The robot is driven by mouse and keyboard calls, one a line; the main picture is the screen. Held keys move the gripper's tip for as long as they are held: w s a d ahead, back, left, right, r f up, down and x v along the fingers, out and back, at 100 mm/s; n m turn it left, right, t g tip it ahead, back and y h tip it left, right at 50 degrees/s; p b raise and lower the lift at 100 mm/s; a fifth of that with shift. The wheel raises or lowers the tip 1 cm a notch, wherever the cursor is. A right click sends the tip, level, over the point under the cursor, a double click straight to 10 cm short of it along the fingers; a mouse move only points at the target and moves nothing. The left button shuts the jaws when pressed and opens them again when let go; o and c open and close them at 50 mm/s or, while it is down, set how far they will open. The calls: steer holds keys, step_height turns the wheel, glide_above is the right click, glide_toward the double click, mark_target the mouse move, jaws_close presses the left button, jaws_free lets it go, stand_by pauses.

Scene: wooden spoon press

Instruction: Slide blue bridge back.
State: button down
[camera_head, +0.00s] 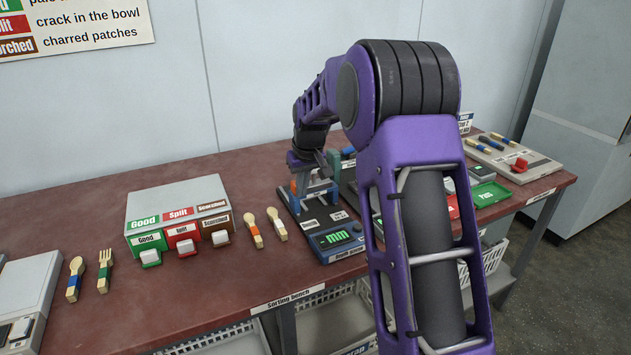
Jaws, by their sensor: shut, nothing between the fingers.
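A small press-like device (325,212) with a dark base stands on the red-brown bench right of the middle. An upright blue frame (318,188) with an orange part beside it rises from the base; it looks like the blue bridge, but it is small and partly covered. My gripper (322,166) hangs at the end of my purple arm, close above this frame. It is shut with nothing held. I cannot tell whether it touches the frame. A blue unit with a green display (337,238) sits at the device's front.
A grey sorting box (178,197) with Good, Split and Scorched labels stands left, with wooden spoons (277,223) beside it. My arm hides part of the bench.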

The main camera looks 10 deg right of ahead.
steer(key=shift+f, duration=0.4)
steer(key=shift+w, duration=0.1)
steer(key=shift+w+a+r+p, duration=0.1)
steer(key=shift+w+a+p, duration=0.2)
steer(key=shift+w+p, duration=1.05)
steer(key=shift+w+a+f+p, duration=0.1)
steer(key=shift+w+a+p, duration=0.25)
steer(key=shift+w+p, duration=0.95)
steer(key=shift+w+a+r+p, duration=0.1)
steer(key=shift+w+a+p, duration=0.2)
steer(key=shift+w+p, duration=1.05)
steer(key=shift+w+b, duration=0.3)
steer(key=shift+w, duration=0.5)
steer(key=shift+s, duration=0.15)
steer(key=shift+s+d+b, duration=0.1)
steer(key=shift+s+b, duration=0.3)
steer(key=shift+s, duration=0.05)
step_height(320, 180, up, 7)
steer(key=p, duration=0.4)
steer(key=shift+p, duration=0.35)
